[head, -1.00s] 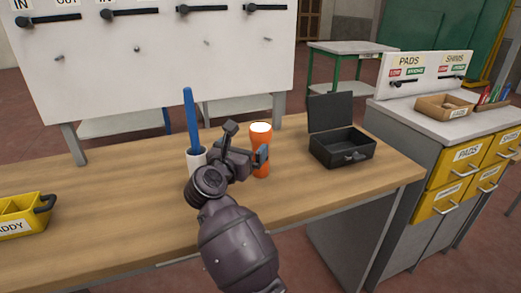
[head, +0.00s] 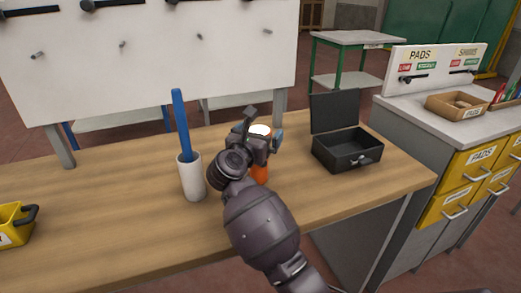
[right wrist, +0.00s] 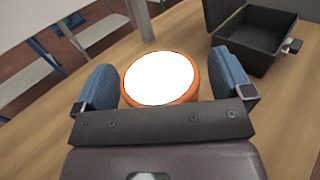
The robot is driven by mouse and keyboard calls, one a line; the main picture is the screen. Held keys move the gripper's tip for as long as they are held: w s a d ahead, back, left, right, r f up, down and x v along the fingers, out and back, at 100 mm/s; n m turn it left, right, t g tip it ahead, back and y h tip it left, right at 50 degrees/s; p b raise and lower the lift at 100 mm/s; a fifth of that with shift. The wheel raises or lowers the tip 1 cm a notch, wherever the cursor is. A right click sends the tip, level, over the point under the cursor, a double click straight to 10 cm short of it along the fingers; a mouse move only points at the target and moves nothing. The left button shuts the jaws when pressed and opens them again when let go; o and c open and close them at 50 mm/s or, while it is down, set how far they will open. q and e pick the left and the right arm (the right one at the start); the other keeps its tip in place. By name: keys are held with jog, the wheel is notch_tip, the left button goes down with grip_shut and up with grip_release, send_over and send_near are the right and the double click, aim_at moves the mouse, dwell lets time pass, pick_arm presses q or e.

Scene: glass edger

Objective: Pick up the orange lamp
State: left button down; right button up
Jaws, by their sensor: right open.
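The orange lamp (head: 260,173) stands upright on the wooden table, with a white round top. In the head view my right gripper covers much of it. In the right wrist view the lamp (right wrist: 160,80) sits between the two blue fingers of my right gripper (right wrist: 162,88). The fingers are spread, with a gap on each side of the lamp. My right gripper also shows in the head view (head: 264,130), at the lamp's upper part. My left gripper is not in view.
A white cup (head: 191,182) holding a blue stick (head: 181,125) stands left of my right gripper. An open black box (head: 345,150) is right of the lamp. A yellow caddy (head: 14,226) is at the left edge. A white board (head: 150,60) stands behind. The table (head: 110,200) is clear at front left.

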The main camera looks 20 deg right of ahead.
jog(key=shift+s+a+r, duration=0.1)
jog(key=shift+s, duration=0.05)
jog(key=shift+c, duration=1.1)
jog(key=c, duration=1.1)
